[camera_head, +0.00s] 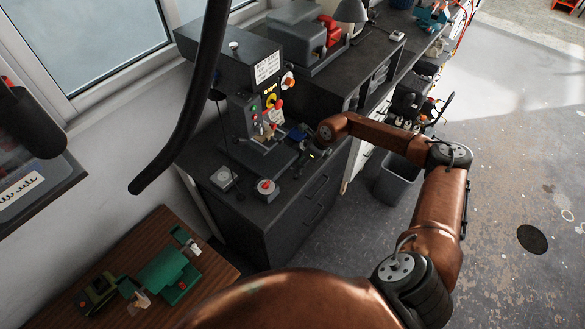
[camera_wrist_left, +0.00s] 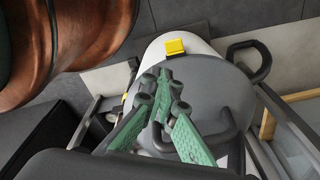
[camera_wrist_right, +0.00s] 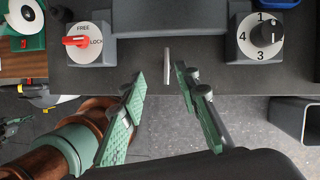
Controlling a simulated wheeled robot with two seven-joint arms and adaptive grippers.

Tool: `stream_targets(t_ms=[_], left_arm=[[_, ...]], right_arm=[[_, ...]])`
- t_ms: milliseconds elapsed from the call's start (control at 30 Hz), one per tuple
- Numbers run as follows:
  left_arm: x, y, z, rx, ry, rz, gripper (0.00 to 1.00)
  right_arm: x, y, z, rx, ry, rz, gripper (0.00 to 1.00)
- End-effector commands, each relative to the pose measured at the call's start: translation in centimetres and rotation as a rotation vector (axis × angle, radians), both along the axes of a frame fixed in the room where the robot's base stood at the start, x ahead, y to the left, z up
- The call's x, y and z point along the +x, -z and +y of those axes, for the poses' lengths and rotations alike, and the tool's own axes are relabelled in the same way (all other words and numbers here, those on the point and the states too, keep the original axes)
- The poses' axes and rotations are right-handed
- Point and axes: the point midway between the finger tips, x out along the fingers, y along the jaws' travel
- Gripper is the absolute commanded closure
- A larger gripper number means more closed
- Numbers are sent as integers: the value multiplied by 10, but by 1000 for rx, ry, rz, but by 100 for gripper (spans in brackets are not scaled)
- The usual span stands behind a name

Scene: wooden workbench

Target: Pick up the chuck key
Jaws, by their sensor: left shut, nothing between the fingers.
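In the right wrist view a thin, light grey bar (camera_wrist_right: 167,66) shows near the front edge of the dark worktop; it may be the chuck key, but its full shape cannot be made out. My right gripper (camera_wrist_right: 160,74) is open, with one green fingertip on each side of the bar and gaps to both. In the head view my right gripper (camera_head: 307,150) is over the dark cabinet's front edge, small and partly hidden by my arm. My left gripper (camera_wrist_left: 165,72) is shut and empty in the left wrist view, away from the worktop.
A FREE/LOCK switch with a red handle (camera_wrist_right: 80,40) and a numbered dial (camera_wrist_right: 262,34) flank the bar. A machine with a button panel (camera_head: 262,110) stands behind. A grey bin (camera_head: 398,180) stands on the floor. A large grey round-topped object (camera_wrist_left: 205,70) lies beyond my left fingers.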

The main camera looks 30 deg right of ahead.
Motion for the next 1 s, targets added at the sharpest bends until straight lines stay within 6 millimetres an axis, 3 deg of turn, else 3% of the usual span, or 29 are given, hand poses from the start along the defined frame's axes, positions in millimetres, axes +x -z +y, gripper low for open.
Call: stream_targets(t_ms=[133, 633, 933, 1000], left_arm=[[-1, -4, 0, 0, 0, 2, 100], [-6, -28, 0, 0, -1, 8, 100], [1, -29, 0, 0, 0, -2, 100], [1, -29, 0, 0, 0, -2, 100]], right_arm=[[0, 10, -9, -28, 0, 13, 71], [19, 65, 4, -23, 3, 10, 71], [21, 71, 6, -23, 2, 8, 71], [21, 71, 6, -23, 0, 8, 75]])
